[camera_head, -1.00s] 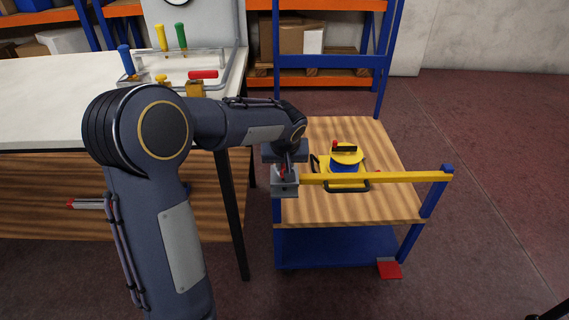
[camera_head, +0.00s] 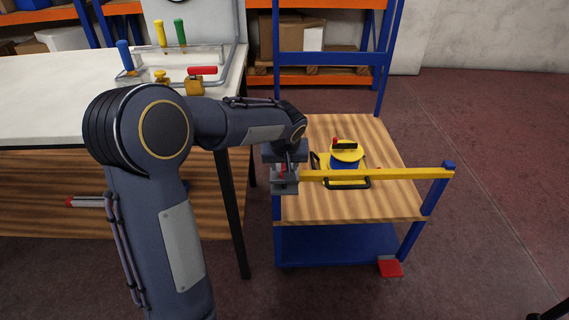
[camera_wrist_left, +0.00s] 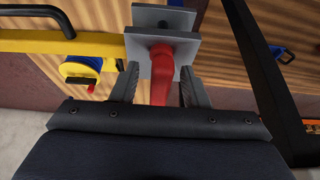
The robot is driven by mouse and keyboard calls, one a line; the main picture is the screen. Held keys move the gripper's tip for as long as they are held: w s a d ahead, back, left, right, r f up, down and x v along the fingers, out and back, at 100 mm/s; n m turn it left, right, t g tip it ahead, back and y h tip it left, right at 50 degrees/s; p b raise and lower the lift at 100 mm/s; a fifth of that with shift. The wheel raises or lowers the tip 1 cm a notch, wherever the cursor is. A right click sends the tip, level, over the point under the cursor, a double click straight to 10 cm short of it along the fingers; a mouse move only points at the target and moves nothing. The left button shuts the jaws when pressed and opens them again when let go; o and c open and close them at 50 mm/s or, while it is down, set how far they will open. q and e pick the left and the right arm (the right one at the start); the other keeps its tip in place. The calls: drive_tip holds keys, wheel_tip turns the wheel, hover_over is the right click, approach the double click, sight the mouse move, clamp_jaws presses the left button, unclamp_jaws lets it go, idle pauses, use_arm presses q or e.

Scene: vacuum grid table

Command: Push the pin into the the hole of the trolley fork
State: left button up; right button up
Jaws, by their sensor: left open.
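The trolley fork (camera_head: 284,188) is a pair of grey plates at the left end of the yellow bar (camera_head: 400,174). It also shows at the top of the left wrist view (camera_wrist_left: 140,52). My left gripper (camera_head: 286,166) is at the fork. In the left wrist view its open fingers (camera_wrist_left: 160,82) stand on either side of the pin, with gaps visible.
The blue trolley with a wooden top (camera_head: 400,205) carries a yellow and blue device (camera_head: 346,158). A white table (camera_head: 50,100) with clamps and coloured handles stands at the left. Shelving is behind. The floor (camera_head: 480,200) at the right is clear.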

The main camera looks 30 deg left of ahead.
use_arm(q)
drive_tip(key=p+v, duration=0.1)
drive_tip(key=v, duration=0.7)
drive_tip(key=shift+p, duration=0.3)
drive_tip(key=shift+f, duration=0.1)
drive_tip(key=s+d+f+m+t+h, duration=0.1)
drive_tip(key=s+d+m+h, duration=0.3)
drive_tip(key=s, duration=0.9)
drive_tip(key=s+d+f+m+t+h, duration=0.15)
drive_tip(key=s+d, duration=0.45)
drive_tip(key=s, duration=0.7)
wheel_tip(320, 180, up, 20)
drive_tip(key=g+p, duration=0.1)
drive_tip(key=p, duration=1.8)
drive_tip(key=shift+n+h, duration=0.35)
drive_tip(key=shift+s, duration=0.1)
